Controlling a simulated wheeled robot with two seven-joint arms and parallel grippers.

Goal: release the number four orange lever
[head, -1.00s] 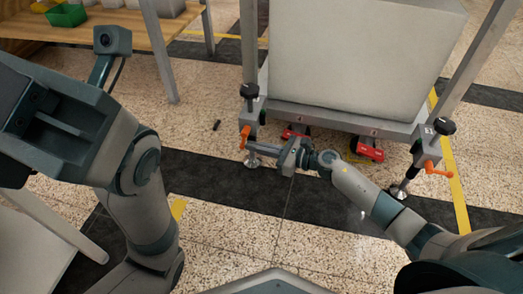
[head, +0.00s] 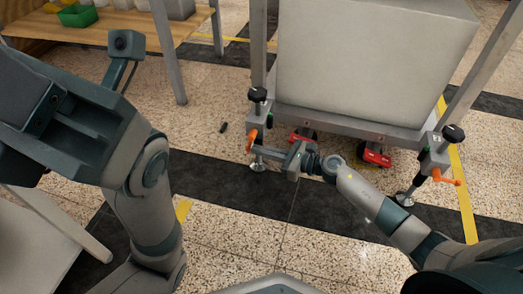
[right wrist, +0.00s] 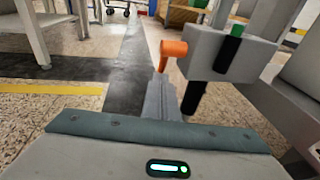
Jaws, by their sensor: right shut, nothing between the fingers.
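An orange lever (head: 252,140) hangs on the clamp at the left front leg of the grey cart frame. A second orange lever (head: 446,178) sticks out sideways at the right front leg. I cannot read which is number four. My right gripper (head: 262,147) is shut and empty, its fingers pointing left at the left lever. In the right wrist view the orange lever (right wrist: 173,49) stands just beyond the fingertips (right wrist: 160,80), beside a grey clamp block; I cannot tell if they touch. My left arm fills the left side of the head view, but its fingers do not show.
The cart frame (head: 350,123) carries a large pale block (head: 370,65). Two red parts (head: 374,156) sit under its front edge, and black knobs (head: 453,134) top the legs. A wooden table (head: 130,27) with bins stands at the back left. Speckled floor with a dark band lies open in front.

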